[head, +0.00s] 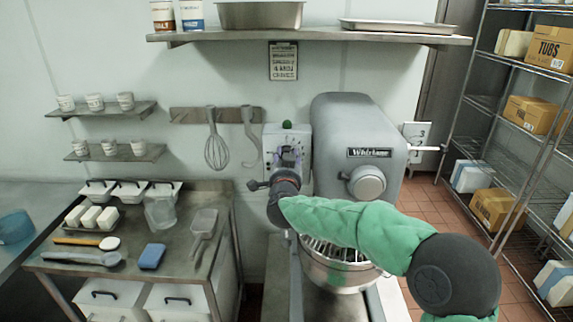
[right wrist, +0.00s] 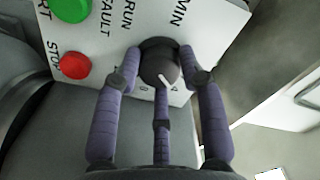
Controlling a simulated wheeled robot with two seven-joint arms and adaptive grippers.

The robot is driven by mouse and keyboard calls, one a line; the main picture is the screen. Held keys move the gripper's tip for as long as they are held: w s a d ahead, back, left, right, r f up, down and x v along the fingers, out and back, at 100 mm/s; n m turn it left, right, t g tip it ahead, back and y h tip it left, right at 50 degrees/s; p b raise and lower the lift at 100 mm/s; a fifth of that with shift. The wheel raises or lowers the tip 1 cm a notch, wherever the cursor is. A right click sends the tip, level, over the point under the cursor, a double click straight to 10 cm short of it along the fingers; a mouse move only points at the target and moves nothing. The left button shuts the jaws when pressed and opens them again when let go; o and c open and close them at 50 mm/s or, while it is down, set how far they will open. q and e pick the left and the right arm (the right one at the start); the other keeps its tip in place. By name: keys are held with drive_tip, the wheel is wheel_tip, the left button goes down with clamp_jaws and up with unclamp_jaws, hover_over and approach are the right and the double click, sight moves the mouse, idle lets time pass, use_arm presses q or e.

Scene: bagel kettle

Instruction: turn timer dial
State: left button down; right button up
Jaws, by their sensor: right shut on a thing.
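The timer dial (right wrist: 160,64) is a round black knob with a white pointer line, on a pale control panel (right wrist: 215,22) marked "MIN". In the right wrist view the purple fingers of my right gripper (right wrist: 161,80) are around the dial and shut on it. The white line points down and slightly right in that view. In the head view my right gripper (head: 290,160) is at the front of the control box (head: 271,136) beside the grey mixer (head: 345,122), and it hides the dial. My left gripper is not in view.
A green button (right wrist: 72,9) and a red stop button (right wrist: 76,66) sit close to the dial. A shelf (head: 310,36) runs above.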

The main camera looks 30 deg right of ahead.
drive_tip(key=shift+d+r+m+b, duration=0.1)
drive_tip(key=shift+r+m+b, duration=0.15)
drive_tip(key=shift+m+b, duration=0.4)
drive_tip(key=shift+m, duration=0.35)
drive_tip(key=o, duration=0.9)
drive_tip(key=shift+o, duration=1.2)
drive_tip(key=v, duration=1.1)
drive_tip(key=shift+s+a+f, duration=0.2)
drive_tip(key=shift+s+f, duration=0.05)
drive_tip(key=shift+s, duration=0.05)
